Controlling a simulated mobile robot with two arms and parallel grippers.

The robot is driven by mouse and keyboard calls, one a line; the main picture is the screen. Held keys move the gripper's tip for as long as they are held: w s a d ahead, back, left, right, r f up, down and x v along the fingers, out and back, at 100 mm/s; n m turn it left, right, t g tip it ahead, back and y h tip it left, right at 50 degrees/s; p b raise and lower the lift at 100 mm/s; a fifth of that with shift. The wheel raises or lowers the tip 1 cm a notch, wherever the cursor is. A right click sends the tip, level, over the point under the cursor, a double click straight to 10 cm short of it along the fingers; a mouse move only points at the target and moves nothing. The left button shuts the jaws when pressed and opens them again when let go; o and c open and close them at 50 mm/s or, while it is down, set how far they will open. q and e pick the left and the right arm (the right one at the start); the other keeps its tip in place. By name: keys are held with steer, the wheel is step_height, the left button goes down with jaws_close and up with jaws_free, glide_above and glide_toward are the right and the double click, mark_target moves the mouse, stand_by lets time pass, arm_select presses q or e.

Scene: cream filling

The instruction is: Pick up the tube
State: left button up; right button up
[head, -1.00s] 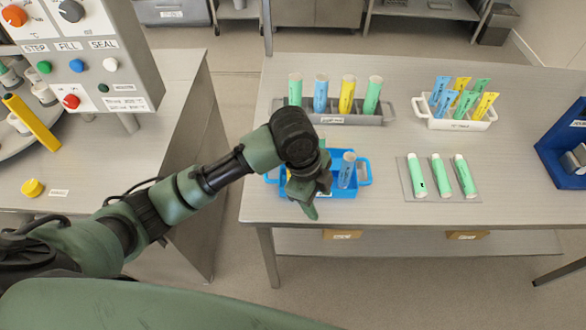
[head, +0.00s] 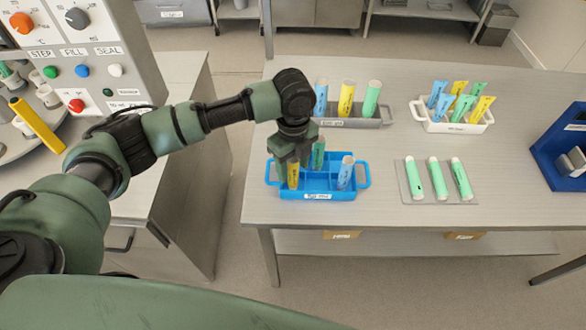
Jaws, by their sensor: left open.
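A blue tray (head: 325,186) with handles stands at the front left of the table. It holds a yellow tube (head: 293,174) at the left, a green tube (head: 318,152) at the back and a light blue tube (head: 346,172) at the right, all upright. My left gripper (head: 292,166) points down over the tray's left part, with its fingers at the yellow tube. It is open. The fingers partly cover the tube, and I cannot tell whether they touch it. My right gripper is not in view.
A grey rack (head: 355,123) with upright tubes stands behind the tray. A white bin (head: 468,127) holds several crimped tubes. Green tubes lie on a grey mat (head: 408,187) at the right. A blue stand (head: 556,165) is at the far right. The control panel machine (head: 110,20) is at the left.

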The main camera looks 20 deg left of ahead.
arm_select(q)
steer(key=shift+f, duration=0.8)
jaws_close()
steer(key=shift+r, duration=0.15)
